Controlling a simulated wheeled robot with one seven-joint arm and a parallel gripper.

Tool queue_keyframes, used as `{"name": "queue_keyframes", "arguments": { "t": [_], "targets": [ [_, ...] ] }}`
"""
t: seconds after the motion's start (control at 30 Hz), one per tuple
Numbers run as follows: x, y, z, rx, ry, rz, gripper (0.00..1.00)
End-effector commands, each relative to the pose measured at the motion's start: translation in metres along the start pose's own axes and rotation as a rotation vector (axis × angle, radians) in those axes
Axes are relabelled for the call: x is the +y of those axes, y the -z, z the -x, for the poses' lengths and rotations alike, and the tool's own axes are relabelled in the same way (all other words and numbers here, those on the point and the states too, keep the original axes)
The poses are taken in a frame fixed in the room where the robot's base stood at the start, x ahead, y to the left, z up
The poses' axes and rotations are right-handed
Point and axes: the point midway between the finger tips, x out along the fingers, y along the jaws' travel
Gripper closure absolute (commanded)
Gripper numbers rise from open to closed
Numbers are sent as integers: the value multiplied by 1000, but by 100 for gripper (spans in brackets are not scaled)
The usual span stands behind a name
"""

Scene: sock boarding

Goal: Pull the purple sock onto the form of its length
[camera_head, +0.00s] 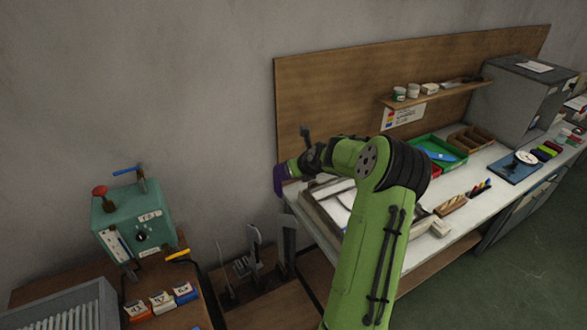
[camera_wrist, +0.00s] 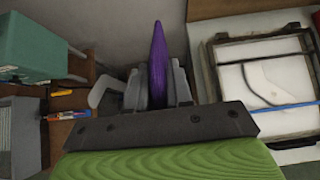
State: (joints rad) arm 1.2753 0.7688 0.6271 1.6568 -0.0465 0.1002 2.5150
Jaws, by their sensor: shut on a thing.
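My gripper (camera_head: 291,170) is shut on the purple sock (camera_head: 279,181), above the near left corner of the workbench. In the wrist view the sock (camera_wrist: 158,68) stretches out as a narrow purple strip beyond the jaws (camera_wrist: 158,95). In the head view the sock hangs down from my gripper. Several upright grey forms stand below on a low wooden base, among them a tall one (camera_head: 288,238) and another (camera_head: 255,243). The sock is above and near the tallest form; I cannot tell whether they touch. My arm hides part of the bench.
A green machine (camera_head: 131,222) with levers stands at the left, with several small labelled boxes (camera_head: 161,301) in front. The white workbench (camera_head: 468,203) holds a framed tray (camera_head: 322,206), a green bin (camera_head: 428,160) and a blue mat (camera_head: 515,168). A wooden backboard (camera_head: 330,95) rises behind.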

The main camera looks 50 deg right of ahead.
Motion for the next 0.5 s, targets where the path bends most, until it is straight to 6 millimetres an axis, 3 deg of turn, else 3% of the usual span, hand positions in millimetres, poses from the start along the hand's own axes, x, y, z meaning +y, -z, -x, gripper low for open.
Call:
{"name": "queue_keyframes", "arguments": {
  "t": [0.5],
  "targets": [
    [0, 42, -38, 0, -1, 0, 100]
  ]
}}
